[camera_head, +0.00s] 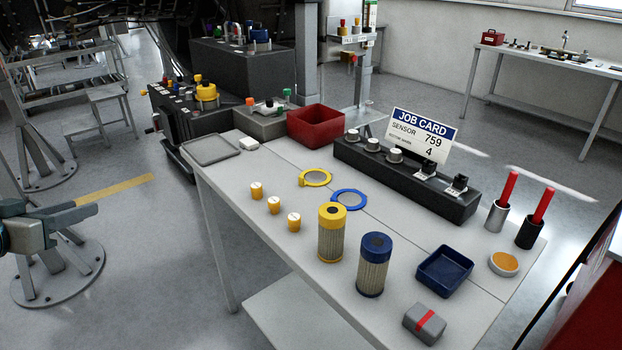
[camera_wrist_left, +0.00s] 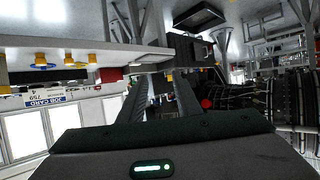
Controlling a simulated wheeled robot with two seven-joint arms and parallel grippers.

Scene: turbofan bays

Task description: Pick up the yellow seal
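The yellow seal (camera_head: 316,185) is a flat ring with a small tab, lying on the grey workbench (camera_head: 250,185). A similar blue seal (camera_head: 336,203) lies just right of it and nearer to me. My left gripper (camera_head: 86,207) is off the bench's left side, well away from the seal, with its fingers pointing right. In the left wrist view its two fingers (camera_wrist_left: 161,98) stand apart with nothing between them. My right gripper is in neither view.
Several yellow-and-white caps (camera_head: 274,205) line the bench's near left edge. A yellow-topped filter (camera_head: 332,240) and a blue-topped filter (camera_head: 373,272) stand nearer. A red bin (camera_head: 316,130) and a black sensor block (camera_head: 420,189) stand behind. A grey tray (camera_head: 212,148) lies at the left corner.

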